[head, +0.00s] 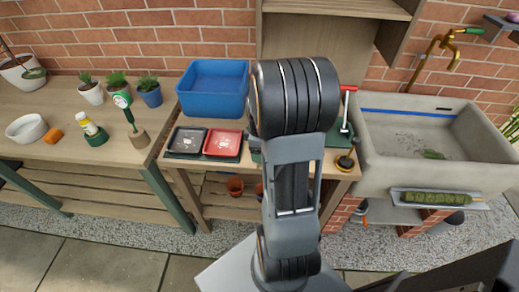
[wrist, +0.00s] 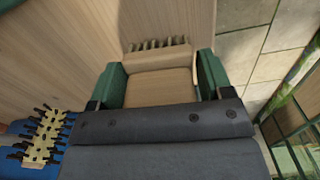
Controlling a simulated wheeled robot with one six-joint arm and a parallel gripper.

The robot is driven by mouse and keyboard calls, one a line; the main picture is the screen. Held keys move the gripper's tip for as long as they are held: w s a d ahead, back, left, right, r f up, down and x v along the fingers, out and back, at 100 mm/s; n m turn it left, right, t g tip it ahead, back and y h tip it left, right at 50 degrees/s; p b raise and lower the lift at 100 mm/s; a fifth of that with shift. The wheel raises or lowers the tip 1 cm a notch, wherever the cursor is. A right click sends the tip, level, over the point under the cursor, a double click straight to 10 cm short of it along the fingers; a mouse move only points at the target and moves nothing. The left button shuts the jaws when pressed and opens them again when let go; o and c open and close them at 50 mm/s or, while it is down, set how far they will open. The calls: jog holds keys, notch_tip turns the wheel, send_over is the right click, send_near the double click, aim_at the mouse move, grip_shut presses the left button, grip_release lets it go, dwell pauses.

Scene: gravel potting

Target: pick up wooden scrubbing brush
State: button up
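In the wrist view, the wooden scrubbing brush (wrist: 158,60), a pale wooden block with a row of dark bristles along its far edge, lies between the green fingers of my gripper (wrist: 160,88). The wood fills nearly the whole space between the fingers. A thin pale loop shows beside the right finger. I cannot tell whether the fingers press on the brush or only stand beside it. In the head view, my arm hides the gripper and the brush.
In the head view, a blue bin (head: 214,88), a black tray (head: 187,140) and a red tray (head: 223,143) sit left of my arm. A stone sink (head: 375,160) is at the right.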

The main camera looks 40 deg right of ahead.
jog(key=c, duration=0.6)
jog(key=shift+o, duration=0.2)
jog(key=shift+r, duration=0.55)
notch_tip(320, 180, up, 2)
jog(key=shift+r, duration=0.15)
jog(key=s+a+r+p, duration=0.1)
jog(key=s+a+r, duration=0.4)
jog(key=s+r, duration=0.4)
jog(key=shift+s+a+r, duration=0.15)
jog(key=shift+s+r, duration=0.15)
jog(key=shift+s, duration=1.7)
